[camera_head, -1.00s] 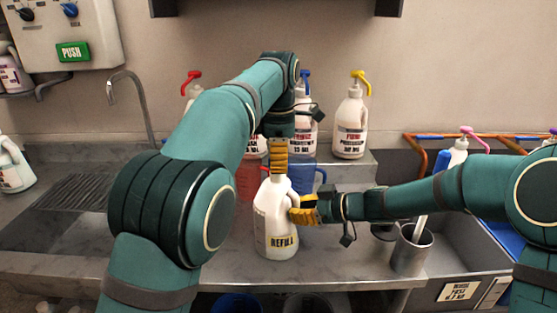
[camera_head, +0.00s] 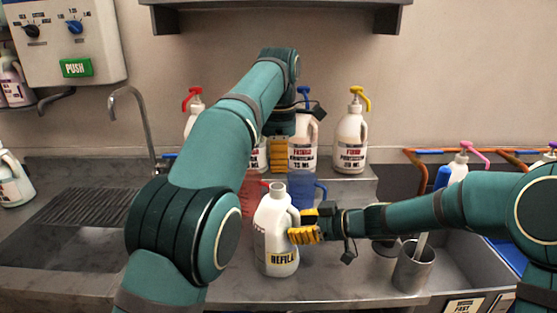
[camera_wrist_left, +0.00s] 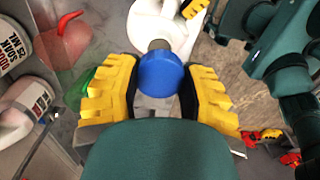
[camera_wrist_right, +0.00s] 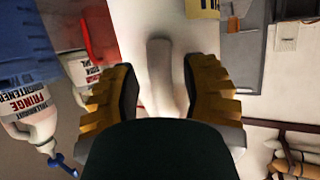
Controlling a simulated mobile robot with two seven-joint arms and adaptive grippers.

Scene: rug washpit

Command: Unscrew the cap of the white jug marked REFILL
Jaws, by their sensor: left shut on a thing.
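The white jug marked REFILL (camera_head: 270,238) stands upright on the metal counter, its bare neck showing in the head view. My left gripper (camera_head: 280,158) is just above the neck, pointing down. In the left wrist view its fingers are shut on a round blue cap (camera_wrist_left: 160,72), with the jug's round mouth (camera_wrist_left: 160,45) showing beyond it, so the cap is off the neck. The cap is hidden in the head view. My right gripper (camera_head: 303,235) is shut around the jug's handle, which shows between its fingers in the right wrist view (camera_wrist_right: 162,75).
White pump bottles with red, blue and yellow (camera_head: 351,140) tops stand on a raised shelf behind. Red and blue (camera_head: 303,188) measuring jugs stand behind the jug. A metal cup (camera_head: 413,262) stands to the right. A sink (camera_head: 60,230) is at left.

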